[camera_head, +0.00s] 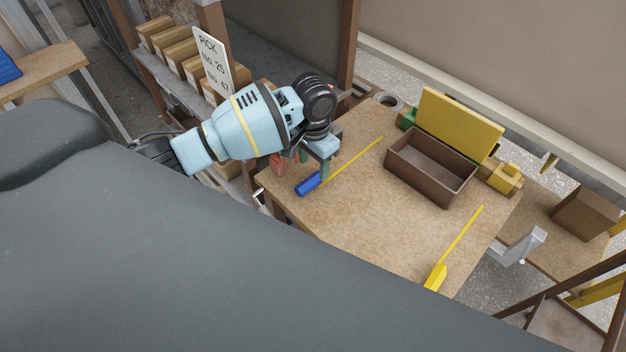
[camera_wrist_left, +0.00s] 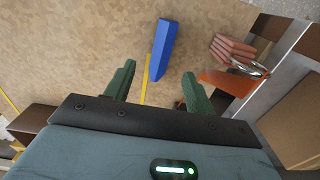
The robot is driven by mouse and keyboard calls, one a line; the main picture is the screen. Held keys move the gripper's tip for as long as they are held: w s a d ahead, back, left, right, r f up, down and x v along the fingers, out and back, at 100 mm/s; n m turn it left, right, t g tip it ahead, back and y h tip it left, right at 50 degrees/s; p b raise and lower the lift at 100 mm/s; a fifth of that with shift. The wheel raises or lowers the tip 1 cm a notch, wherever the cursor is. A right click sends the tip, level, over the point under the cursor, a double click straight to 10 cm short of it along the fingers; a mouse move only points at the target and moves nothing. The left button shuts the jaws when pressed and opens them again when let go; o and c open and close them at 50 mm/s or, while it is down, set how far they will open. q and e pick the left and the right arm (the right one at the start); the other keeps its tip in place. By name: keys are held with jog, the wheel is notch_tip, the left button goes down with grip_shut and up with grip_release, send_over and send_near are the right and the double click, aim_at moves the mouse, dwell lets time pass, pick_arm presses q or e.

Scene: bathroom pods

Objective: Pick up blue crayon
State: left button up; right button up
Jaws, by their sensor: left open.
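The blue crayon (camera_head: 308,184) lies on the wooden tabletop near its left edge, and a thin yellow rod runs from it toward the back right. In the left wrist view the blue crayon (camera_wrist_left: 162,50) is a blue bar just beyond the fingertips, with the yellow rod passing between the fingers. My left gripper (camera_head: 314,164) is above the table by the crayon. It also shows in the left wrist view (camera_wrist_left: 158,72), its green fingers apart and nothing held between them. My right gripper is not in view.
A brown open box (camera_head: 430,168) and an upright yellow board (camera_head: 458,124) stand at the back of the tabletop (camera_head: 365,215). A yellow tool (camera_head: 436,276) with a thin rod lies at the front right. The table's middle is clear.

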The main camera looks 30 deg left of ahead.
aim_at(312, 178)
pick_arm(q)
jog(key=shift+f, duration=0.4)
notch_tip(312, 178, down, 4)
jog(key=shift+s+f, duration=0.15)
jog(key=c, duration=1.1)
